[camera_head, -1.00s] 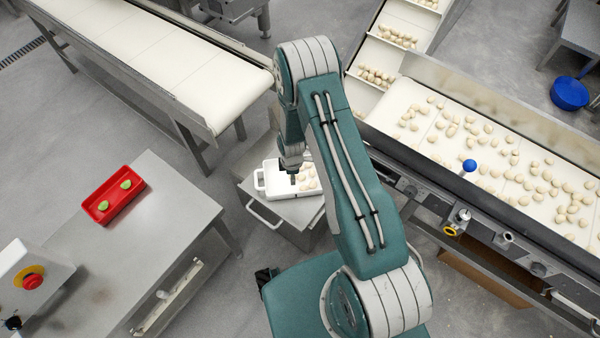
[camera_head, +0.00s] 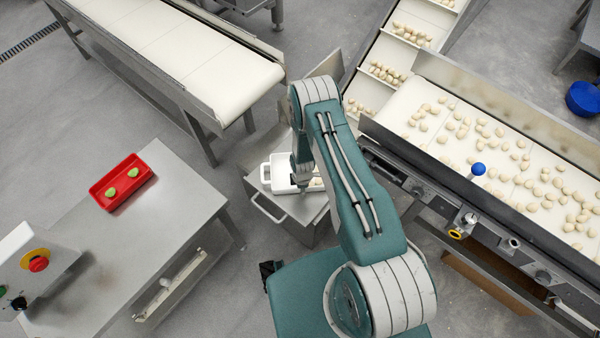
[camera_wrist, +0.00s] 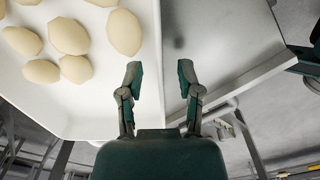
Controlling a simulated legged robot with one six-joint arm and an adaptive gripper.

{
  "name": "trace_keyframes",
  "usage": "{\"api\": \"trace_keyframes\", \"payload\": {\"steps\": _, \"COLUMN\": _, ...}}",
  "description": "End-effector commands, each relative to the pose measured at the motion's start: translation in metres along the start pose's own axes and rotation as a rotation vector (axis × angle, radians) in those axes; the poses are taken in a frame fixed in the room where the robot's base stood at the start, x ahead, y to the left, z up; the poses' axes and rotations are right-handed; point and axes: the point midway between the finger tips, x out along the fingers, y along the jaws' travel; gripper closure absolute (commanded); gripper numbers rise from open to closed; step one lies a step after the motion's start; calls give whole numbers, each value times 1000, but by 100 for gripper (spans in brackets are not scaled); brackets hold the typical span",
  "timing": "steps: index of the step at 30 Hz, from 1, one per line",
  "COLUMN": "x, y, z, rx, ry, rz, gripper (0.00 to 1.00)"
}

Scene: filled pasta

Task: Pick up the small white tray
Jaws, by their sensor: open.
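The small white tray (camera_head: 283,184) sits on a grey metal stand between the two conveyors, with a handle at its left end. It holds several pale filled pasta pieces, partly hidden by my arm in the head view. In the wrist view the tray (camera_wrist: 108,95) fills the upper left, with several pieces inside. My gripper (camera_wrist: 158,75) is open and empty. In that view its fingertips lie on either side of the tray's right edge, one over the tray and one over the stand; I cannot tell how high they are. In the head view the gripper (camera_head: 304,188) is at the tray's near side.
The metal stand (camera_head: 318,232) has a front handle. A steel table (camera_head: 165,215) at left carries a red tray (camera_head: 122,182) with green pieces. A white conveyor (camera_head: 190,50) is at upper left; a conveyor with many pasta pieces (camera_head: 450,130) is close on the right.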

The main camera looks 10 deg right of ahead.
Motion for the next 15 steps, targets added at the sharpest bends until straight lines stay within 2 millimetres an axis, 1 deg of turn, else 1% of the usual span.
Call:
{"api": "trace_keyframes", "payload": {"steps": 1, "x": 7, "y": 0, "z": 0, "rx": 0, "ry": 0, "rz": -1, "gripper": 54}}
{"api": "trace_keyframes", "payload": {"steps": 4, "x": 13, "y": 0, "z": 0, "rx": 0, "ry": 0, "rz": 0, "gripper": 54}}
{"api": "trace_keyframes", "payload": {"steps": 11, "x": 14, "y": 0, "z": 0, "rx": 0, "ry": 0, "rz": 0, "gripper": 54}}
{"api": "trace_keyframes", "payload": {"steps": 14, "x": 14, "y": 0, "z": 0, "rx": 0, "ry": 1, "rz": -1, "gripper": 93}}
{"api": "trace_keyframes", "payload": {"steps": 15, "x": 14, "y": -1, "z": 0, "rx": 0, "ry": 0, "rz": -1, "gripper": 100}}
